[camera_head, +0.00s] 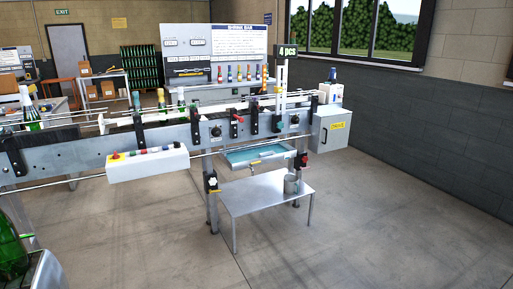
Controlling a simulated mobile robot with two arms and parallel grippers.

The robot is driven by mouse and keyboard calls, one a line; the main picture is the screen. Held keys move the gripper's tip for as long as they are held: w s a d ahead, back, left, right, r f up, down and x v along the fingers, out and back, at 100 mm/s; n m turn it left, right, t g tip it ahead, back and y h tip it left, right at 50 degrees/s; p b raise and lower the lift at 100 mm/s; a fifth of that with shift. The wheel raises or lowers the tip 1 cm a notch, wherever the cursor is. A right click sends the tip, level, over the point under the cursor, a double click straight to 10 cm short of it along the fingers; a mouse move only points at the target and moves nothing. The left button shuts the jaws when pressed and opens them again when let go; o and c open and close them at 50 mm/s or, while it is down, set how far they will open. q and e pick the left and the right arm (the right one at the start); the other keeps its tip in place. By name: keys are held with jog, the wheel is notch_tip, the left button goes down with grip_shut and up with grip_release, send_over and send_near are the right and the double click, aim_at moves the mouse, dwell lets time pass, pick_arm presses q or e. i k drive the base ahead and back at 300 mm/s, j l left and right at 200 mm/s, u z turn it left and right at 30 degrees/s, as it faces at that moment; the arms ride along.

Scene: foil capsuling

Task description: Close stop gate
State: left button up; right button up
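A long grey conveyor (85,153) crosses the left and middle of the view, with guide rails and black brackets along it. A small red lever (237,119) sits on its side near the middle. A tall white post (283,75) under a "4 pcs" sign (287,50) stands toward its right end. I cannot tell which part is the stop gate, or whether it is open. A bottle with a green top (137,101) and others show behind the rail. Neither of my grippers is in view.
A white control box (147,165) with colored buttons projects from the conveyor front. A small metal table (263,195) holding a grey cup (291,185) stands below. A grey cabinet (330,130) is at the right end. A green bottle (12,250) is at lower left. The right floor is clear.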

aim_at(242, 120)
jog(key=i+j, duration=0.5)
jog(key=i, duration=0.2)
jog(key=i+j, duration=0.45)
jog(key=i, duration=0.25)
